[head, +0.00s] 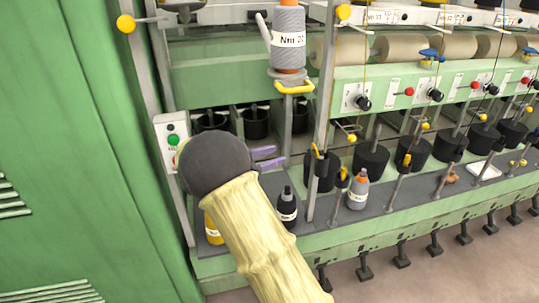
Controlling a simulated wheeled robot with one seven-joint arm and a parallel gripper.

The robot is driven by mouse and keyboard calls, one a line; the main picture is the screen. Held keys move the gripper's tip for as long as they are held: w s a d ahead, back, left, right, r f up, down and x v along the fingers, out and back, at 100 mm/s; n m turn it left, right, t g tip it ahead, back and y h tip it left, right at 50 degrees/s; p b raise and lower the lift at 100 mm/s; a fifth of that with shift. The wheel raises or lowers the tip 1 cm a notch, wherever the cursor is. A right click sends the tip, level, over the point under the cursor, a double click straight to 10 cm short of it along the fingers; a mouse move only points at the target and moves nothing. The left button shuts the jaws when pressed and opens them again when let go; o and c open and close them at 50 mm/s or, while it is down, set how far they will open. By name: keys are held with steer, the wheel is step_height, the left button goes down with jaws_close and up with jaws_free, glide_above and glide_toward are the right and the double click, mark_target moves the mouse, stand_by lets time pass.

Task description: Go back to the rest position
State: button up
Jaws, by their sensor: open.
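My gripper (268,158) shows in the head view just past the dark round end of my arm. Its two lavender fingers point right with a gap between them, and I see nothing held there. The rest of the gripper is hidden behind my arm's dark end. My arm, in a pale yellow sleeve, comes up from the bottom of the picture and covers part of the machine's shelf.
A green spinning frame (235,85) fills the view. A grey yarn bobbin (289,40) stands above. Floor (440,275) shows at the lower right.

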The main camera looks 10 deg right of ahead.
steer(key=s+d+f+m+g+y+p, duration=0.2)
steer(key=s+d+m+y, duration=0.15)
steer(key=s, duration=0.25)
steer(key=s+d+f+m+g+y+p, duration=0.2)
steer(key=s+m+y, duration=0.1)
steer(key=s+y, duration=0.25)
steer(key=s+a+r+m+t+y+p, duration=0.2)
steer(key=s+a+m+t+y+p, duration=0.1)
steer(key=s+m+y, duration=0.6)
steer(key=s+a+m+p, duration=0.1)
steer(key=s+a+m, duration=0.1)
steer(key=s+m, duration=0.1)
steer(key=shift+a+m, duration=0.4)
steer(key=shift+m, duration=0.15)
steer(key=shift+c, duration=0.4)
steer(key=shift+a, duration=0.5)
